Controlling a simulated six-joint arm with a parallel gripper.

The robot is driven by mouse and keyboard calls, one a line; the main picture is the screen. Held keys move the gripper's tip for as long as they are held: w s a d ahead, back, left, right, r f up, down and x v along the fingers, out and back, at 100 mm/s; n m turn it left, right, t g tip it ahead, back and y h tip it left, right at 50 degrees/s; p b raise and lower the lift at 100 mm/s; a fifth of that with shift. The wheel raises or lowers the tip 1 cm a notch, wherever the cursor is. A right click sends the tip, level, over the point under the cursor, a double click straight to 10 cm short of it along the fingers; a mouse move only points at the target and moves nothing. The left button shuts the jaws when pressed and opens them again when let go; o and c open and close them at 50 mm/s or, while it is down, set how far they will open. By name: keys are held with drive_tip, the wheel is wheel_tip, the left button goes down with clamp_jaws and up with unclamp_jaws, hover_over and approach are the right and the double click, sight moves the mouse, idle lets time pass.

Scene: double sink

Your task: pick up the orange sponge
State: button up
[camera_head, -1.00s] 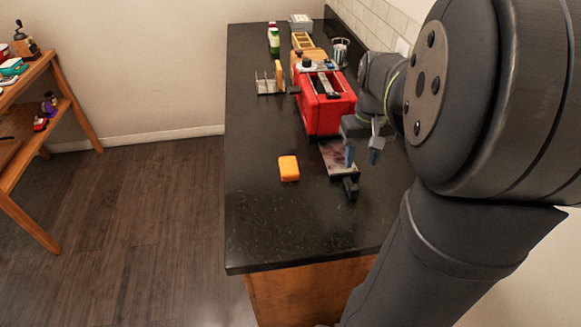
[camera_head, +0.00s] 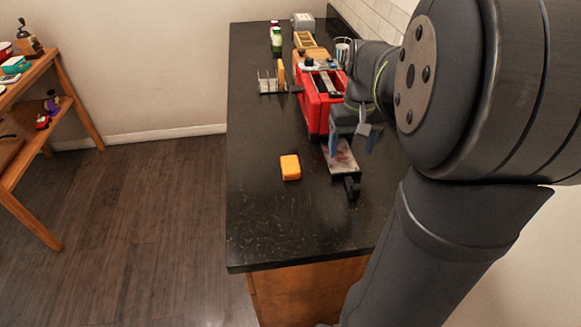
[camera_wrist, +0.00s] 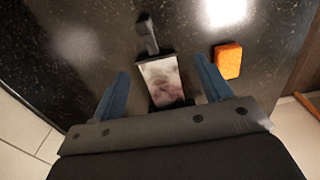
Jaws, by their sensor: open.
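The orange sponge (camera_head: 290,167) lies flat on the dark counter, left of a small tray-like item with a dark handle. In the wrist view the sponge (camera_wrist: 228,61) is at the right, just outside my right-hand finger. My gripper (camera_head: 351,140) is open and empty, above the counter to the right of the sponge. In the wrist view its two blue fingers (camera_wrist: 160,82) are spread on either side of the handled item, with the sponge not between them.
The handled item (camera_head: 342,160) with a pinkish, mottled face lies beneath my gripper. A rack (camera_head: 271,84) stands farther left. The counter (camera_head: 285,220) is clear in front of the sponge.

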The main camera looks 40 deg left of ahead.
wheel_tip(320, 180, up, 4)
hover_over(291, 164)
wheel_tip(291, 164, down, 11)
drive_tip(key=shift+s+a+r, duration=0.1)
drive_tip(key=shift+s+a, duration=0.05)
drive_tip(key=shift+w+f, duration=0.2)
drive_tip(key=shift+f, duration=2.9)
drive_tip(key=c, duration=1.1)
